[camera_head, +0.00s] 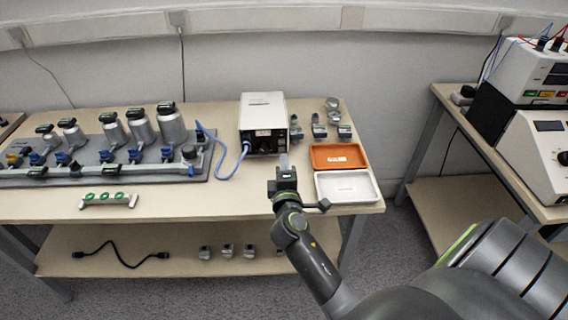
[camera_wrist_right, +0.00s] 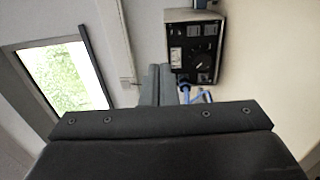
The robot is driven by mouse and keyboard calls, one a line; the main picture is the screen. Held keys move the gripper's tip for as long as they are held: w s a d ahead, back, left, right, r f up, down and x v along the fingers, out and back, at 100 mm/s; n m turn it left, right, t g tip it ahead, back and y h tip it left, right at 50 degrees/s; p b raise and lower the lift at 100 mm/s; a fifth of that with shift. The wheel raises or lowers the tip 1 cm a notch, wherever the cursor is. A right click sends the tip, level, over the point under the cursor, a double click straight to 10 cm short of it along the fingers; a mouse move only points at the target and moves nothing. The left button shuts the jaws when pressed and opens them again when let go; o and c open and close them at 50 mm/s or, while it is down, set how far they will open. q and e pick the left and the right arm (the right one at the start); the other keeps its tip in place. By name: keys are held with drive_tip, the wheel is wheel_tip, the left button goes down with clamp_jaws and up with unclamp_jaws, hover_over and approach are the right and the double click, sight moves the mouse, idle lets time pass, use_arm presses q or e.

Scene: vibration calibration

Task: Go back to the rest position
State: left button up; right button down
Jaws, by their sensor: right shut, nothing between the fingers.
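My right gripper (camera_head: 283,162) is shut and empty. In the head view it is above the front of the table (camera_head: 240,203), left of the white tray and in front of the white control box (camera_head: 263,122). In the right wrist view its closed fingers (camera_wrist_right: 157,85) point toward the dark front of the control box (camera_wrist_right: 194,48) and stay apart from it. My right arm comes in from the lower right. My left gripper is in neither view.
An orange tray (camera_head: 338,149) and a white tray (camera_head: 372,187) lie right of my gripper. A grey rack with several metal canisters (camera_head: 172,124) and a blue cable (camera_head: 229,172) is at left. A green-spotted holder (camera_head: 108,200) lies at the front. A second table with instruments (camera_head: 536,150) stands at right.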

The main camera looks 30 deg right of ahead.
idle(0.3)
drive_tip(key=s+d+f+m+g, duration=0.1)
drive_tip(key=s, duration=0.1)
drive_tip(key=s+d+f+m+g, duration=0.1)
drive_tip(key=s+m, duration=0.1)
drive_tip(key=s+d+f+m+g, duration=0.1)
drive_tip(key=s+f, duration=0.1)
drive_tip(key=shift+s, duration=0.15)
drive_tip(key=s+a+f+m+g+y, duration=0.2)
drive_tip(key=s+f+m+g+y, duration=0.1)
drive_tip(key=s, duration=0.5)
drive_tip(key=s+a+f+m+g+y, duration=0.2)
drive_tip(key=s+m+g, duration=0.1)
drive_tip(key=s, duration=0.6)
drive_tip(key=s+a+f+m+g+y, duration=0.2)
drive_tip(key=s+a+f+g+y, duration=0.1)
drive_tip(key=s, duration=0.5)
wheel_tip(320, 180, down, 22)
drive_tip(key=d+g+p, duration=0.1)
drive_tip(key=d+p, duration=0.1)
drive_tip(key=s+a+f+g+p, duration=0.1)
drive_tip(key=s+f+p, duration=0.1)
drive_tip(key=s+f, duration=1.2)
drive_tip(key=shift+s+a, duration=0.15)
drive_tip(key=shift+s, duration=0.2)
